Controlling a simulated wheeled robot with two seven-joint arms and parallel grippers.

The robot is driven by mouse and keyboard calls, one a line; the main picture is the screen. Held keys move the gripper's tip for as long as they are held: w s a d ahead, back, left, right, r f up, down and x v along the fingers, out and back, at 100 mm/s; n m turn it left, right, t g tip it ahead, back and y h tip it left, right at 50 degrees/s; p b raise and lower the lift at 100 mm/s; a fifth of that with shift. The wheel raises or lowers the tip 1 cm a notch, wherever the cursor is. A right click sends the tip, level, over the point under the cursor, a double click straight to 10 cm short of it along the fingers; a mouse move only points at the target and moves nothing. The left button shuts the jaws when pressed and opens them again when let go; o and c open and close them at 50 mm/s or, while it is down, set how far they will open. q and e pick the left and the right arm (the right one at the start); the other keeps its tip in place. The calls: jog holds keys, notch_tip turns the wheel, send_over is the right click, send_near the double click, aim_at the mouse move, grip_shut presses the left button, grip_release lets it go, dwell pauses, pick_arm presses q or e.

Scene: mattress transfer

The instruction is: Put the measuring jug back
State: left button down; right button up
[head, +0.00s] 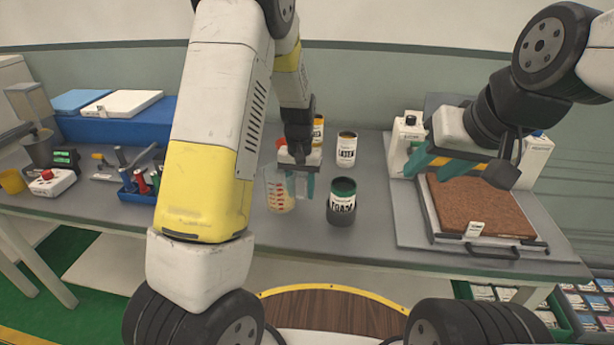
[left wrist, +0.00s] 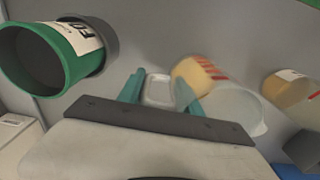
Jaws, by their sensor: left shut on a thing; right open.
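The measuring jug (head: 279,192) is clear with red markings and a yellowish content. It stands roughly upright over the middle of the table, left of the green FOAM can (head: 342,203). My left gripper (head: 299,186) is shut on the jug's handle, on the jug's right side. In the left wrist view the pale handle (left wrist: 158,91) lies between the teal fingers, and the jug's body (left wrist: 192,75) is just right of them. I cannot tell whether the jug's base touches the table. My right gripper (head: 435,163) is open and empty above the press-like station at right.
The station holds a brown slab (head: 478,205). A blue tool rack (head: 140,188), a red-button box (head: 50,182) and a yellow cup (head: 12,182) are at left. Bare table lies in front of the jug.

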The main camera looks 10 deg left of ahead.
pick_arm(q)
jog(key=c, duration=0.8)
grip_release()
jog(key=shift+f, duration=0.1)
notch_tip(320, 180, up, 12)
jog(key=shift+f, duration=0.1)
jog(key=s+a+r+t+h, duration=0.2)
jog(key=s+a+r+t, duration=0.1)
jog(key=s+r, duration=0.8)
jog(key=s+r+t, duration=0.2)
jog(key=s+t, duration=0.1)
jog(key=s, duration=0.9)
jog(key=shift+s+a+r, duration=0.35)
jog(key=shift+s+a, duration=0.05)
jog(key=shift+a, duration=0.05)
